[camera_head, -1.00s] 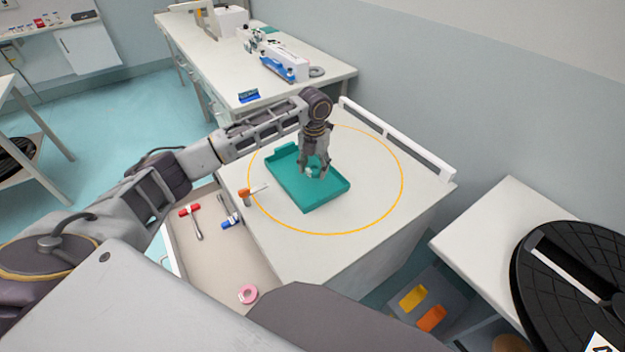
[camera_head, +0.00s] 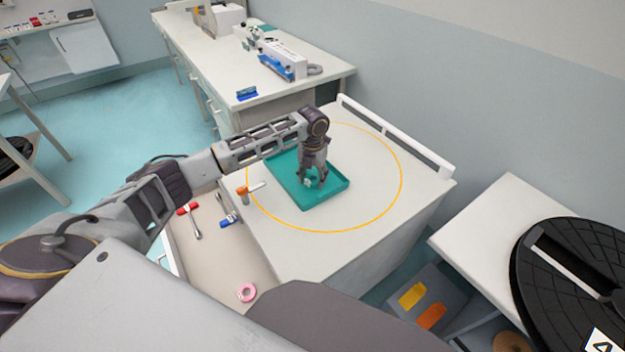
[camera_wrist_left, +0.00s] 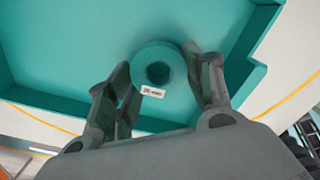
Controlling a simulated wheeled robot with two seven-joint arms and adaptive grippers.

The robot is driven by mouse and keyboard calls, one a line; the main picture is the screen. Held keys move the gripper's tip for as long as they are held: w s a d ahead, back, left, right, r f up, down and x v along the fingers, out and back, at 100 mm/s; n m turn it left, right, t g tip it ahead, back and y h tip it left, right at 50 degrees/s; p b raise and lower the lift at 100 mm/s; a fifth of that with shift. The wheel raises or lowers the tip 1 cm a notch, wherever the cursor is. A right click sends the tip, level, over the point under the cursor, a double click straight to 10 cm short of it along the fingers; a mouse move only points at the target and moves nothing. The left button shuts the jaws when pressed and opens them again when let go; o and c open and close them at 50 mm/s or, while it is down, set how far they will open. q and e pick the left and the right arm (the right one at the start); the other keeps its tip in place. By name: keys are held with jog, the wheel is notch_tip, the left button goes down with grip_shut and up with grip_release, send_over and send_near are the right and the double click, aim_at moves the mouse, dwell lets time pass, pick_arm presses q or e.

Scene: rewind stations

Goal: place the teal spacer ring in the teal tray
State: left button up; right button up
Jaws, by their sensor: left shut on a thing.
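The teal tray (camera_head: 325,202) lies on the white table inside a yellow circle. My left gripper (camera_head: 311,182) is low over the tray, pointing down. In the left wrist view the teal spacer ring (camera_wrist_left: 152,56) with a small white label sits between the two fingers of my left gripper (camera_wrist_left: 160,88), which is shut on it. The tray floor (camera_wrist_left: 70,45) is right behind the ring; I cannot tell whether the ring touches it. In the head view the ring is mostly hidden by the fingers. My right gripper is not in view.
An orange-handled tool (camera_head: 245,192) lies at the table's left edge. An open drawer holds a red-handled tool (camera_head: 189,210), a blue item (camera_head: 229,219) and a pink ring (camera_head: 246,293). A white rail (camera_head: 395,135) runs along the table's back. The table right of the tray is clear.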

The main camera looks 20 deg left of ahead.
pick_arm(q)
jog(key=shift+f, duration=0.4)
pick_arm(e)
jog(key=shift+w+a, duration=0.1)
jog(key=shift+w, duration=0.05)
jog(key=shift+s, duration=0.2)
pick_arm(q)
jog(key=o, duration=1)
jog(key=shift+f, duration=0.1)
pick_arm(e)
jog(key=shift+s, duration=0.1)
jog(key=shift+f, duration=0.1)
pick_arm(q)
notch_tip(320, 180, up, 2)
jog(key=shift+r+p, duration=0.55)
jog(key=shift+r, duration=4.6)
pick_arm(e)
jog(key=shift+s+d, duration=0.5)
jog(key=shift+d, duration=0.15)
